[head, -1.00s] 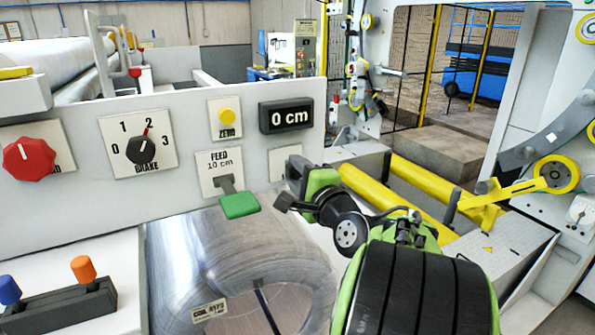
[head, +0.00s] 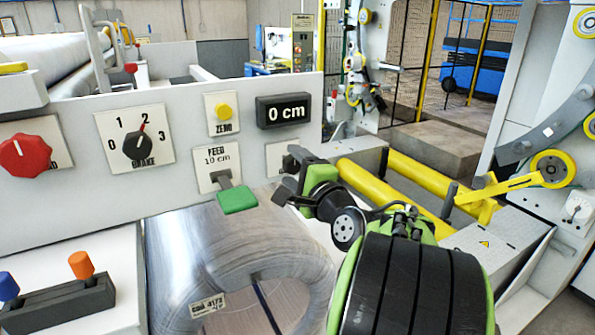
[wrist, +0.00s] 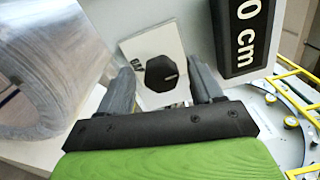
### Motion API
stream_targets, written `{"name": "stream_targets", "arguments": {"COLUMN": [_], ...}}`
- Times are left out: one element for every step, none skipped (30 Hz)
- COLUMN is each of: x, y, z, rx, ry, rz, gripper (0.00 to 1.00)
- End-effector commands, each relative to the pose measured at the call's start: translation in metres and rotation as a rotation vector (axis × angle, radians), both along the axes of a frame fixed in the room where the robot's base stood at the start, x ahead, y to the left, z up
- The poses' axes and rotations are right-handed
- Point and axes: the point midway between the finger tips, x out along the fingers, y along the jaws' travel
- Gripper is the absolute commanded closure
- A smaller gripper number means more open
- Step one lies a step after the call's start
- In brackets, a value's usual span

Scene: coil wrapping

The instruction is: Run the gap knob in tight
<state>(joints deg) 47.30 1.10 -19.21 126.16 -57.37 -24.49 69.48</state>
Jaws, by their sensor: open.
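The plate's lettering is partly cut off. In the head view the plate (head: 274,160) shows below the 0 cm display, and my gripper hides the knob. My gripper (wrist: 162,82) is open and empty. Its two grey fingers point at the panel, one on each side of the knob in the wrist view. I cannot tell whether either touches it. In the head view my gripper (head: 287,177) is in front of the plate.
The 0 cm display (head: 284,111) is just above the plate. The green feed lever (head: 237,199) sticks out close to the left of my gripper. The brake knob (head: 140,145) and red knob (head: 25,156) are farther left. A shiny coil (head: 200,250) lies below; yellow rollers (head: 380,190) are at right.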

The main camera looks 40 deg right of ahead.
Motion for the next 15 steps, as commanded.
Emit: {"name": "stream_targets", "arguments": {"x": [-0.003, -0.005, -0.01, -0.016, -0.023, -0.033, -0.041, -0.049, -0.061, -0.069, -0.077, -0.088, -0.096, -0.104, -0.114], "y": [0.0, 0.001, 0.002, 0.004, 0.006, 0.009, 0.01, 0.013, 0.017, 0.019, 0.022, 0.025, 0.027, 0.03, 0.033], "z": [0.0, 0.0, -0.001, -0.002, -0.002, -0.003, -0.004, -0.004, -0.005, -0.005, -0.006, -0.006, -0.006, -0.007, -0.006], "rx": [0.0, -0.001, 0.0, 0.0, -0.001, -0.002, -0.002, -0.002, -0.002, -0.002, -0.002, -0.003, -0.003, -0.002, -0.003], "ry": [-0.001, -0.001, -0.001, -0.001, -0.004, -0.004, -0.004, -0.005, -0.004, -0.004, -0.005, -0.004, -0.004, -0.004, -0.004], "rz": [-0.001, -0.002, -0.003, -0.003, -0.005, -0.006, -0.007, -0.006, -0.007, -0.007, -0.006, -0.007, -0.006, -0.006, -0.005], "gripper": [0.35, 0.35, 0.35, 0.35, 0.35, 0.35, 0.35, 0.35, 0.35, 0.35, 0.35, 0.35, 0.35, 0.35, 0.35]}}
